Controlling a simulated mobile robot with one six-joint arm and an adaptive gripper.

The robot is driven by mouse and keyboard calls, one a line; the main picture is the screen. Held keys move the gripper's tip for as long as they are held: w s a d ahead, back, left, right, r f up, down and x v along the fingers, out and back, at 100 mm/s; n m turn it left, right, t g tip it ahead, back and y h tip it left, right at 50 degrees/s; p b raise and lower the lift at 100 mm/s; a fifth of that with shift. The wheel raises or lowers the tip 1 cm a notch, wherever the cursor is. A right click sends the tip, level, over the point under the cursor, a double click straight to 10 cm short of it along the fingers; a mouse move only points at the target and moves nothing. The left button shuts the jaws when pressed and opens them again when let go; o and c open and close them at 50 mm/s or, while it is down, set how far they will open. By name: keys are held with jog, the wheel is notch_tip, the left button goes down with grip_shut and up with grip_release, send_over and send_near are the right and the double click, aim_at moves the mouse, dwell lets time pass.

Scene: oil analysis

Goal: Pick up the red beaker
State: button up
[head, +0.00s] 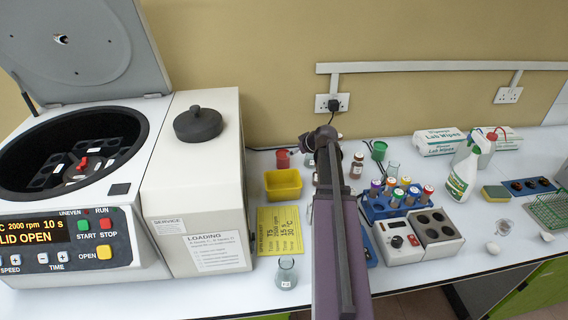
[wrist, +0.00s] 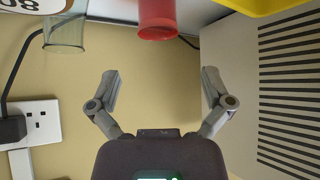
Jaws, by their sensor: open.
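The red beaker (head: 283,160) stands on the white bench near the back wall, right of the centrifuge and behind the yellow bin. In the wrist view the red beaker (wrist: 158,18) is at the top middle, partly cut off by the picture edge. My gripper (wrist: 160,78) is open and empty, with its two fingers spread apart. The red beaker appears beyond the fingertips, roughly centred between them, not touching them. In the head view my gripper (head: 320,140) is near the wall, right of the red beaker, and its fingers are hard to make out.
A yellow bin (head: 283,184) stands just in front of the red beaker. A clear glass beaker (wrist: 64,34) is beside it in the wrist view. The centrifuge (head: 196,200) stands left, its vented side close. A brown bottle (head: 357,166) and a tube rack (head: 378,208) stand right.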

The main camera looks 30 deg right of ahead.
aim_at(283, 160)
jog(key=shift+b+x, duration=2.4)
jog(key=shift+x, duration=1.35)
jog(key=shift+b+x, duration=1.8)
jog(key=shift+x, duration=0.8)
jog(key=shift+d+r, duration=0.1)
jog(key=shift+d, duration=0.1)
jog(key=c, duration=0.9)
